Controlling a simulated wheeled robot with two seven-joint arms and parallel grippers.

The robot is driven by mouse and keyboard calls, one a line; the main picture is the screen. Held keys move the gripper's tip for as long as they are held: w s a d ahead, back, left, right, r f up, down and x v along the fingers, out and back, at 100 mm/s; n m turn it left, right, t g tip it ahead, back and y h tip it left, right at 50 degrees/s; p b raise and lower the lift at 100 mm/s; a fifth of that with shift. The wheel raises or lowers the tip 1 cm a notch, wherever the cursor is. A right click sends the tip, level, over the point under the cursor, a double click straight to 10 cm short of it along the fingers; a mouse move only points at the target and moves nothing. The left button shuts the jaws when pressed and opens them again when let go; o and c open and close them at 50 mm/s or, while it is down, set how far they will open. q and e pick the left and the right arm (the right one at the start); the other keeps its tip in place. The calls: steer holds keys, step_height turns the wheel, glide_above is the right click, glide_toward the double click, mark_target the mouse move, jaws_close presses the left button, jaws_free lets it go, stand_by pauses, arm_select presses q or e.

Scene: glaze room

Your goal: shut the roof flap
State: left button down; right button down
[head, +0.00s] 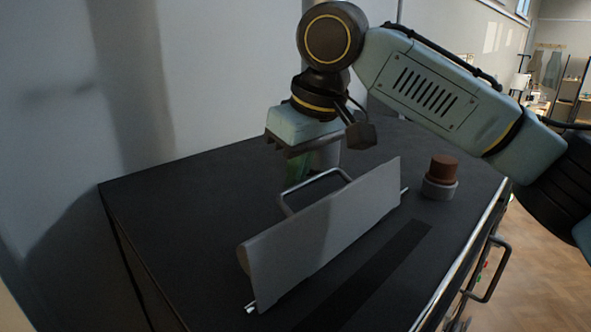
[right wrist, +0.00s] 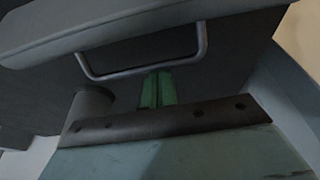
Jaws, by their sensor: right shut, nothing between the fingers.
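The roof flap (head: 325,230) is a grey plate standing raised and tilted on a hinge rod on the dark top of a cabinet (head: 210,190). A metal bar handle (head: 316,183) sticks out from its far side. A dark slot (head: 375,275) lies in the top on the flap's near side. My right gripper (head: 297,172) is behind the flap, close to the handle, with its green fingers pointing down. In the right wrist view the shut fingers (right wrist: 158,90) show near the handle (right wrist: 145,70), below the flap (right wrist: 130,25). Whether they touch it, I cannot tell. My left gripper is not in view.
A reddish-brown knob on a grey collar (head: 440,178) stands on the top to the right of the flap. A wall (head: 215,70) rises behind the cabinet. A bar handle (head: 490,270) is on the cabinet's right side. The top's left part is clear.

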arm_select(q)
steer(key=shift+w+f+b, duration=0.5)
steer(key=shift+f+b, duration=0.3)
steer(key=shift+b, duration=0.05)
arm_select(e)
steer(key=shift+s+d+r+t+y, duration=0.2)
steer(key=shift+d+t+y, duration=0.05)
steer(key=shift+t+y, duration=0.3)
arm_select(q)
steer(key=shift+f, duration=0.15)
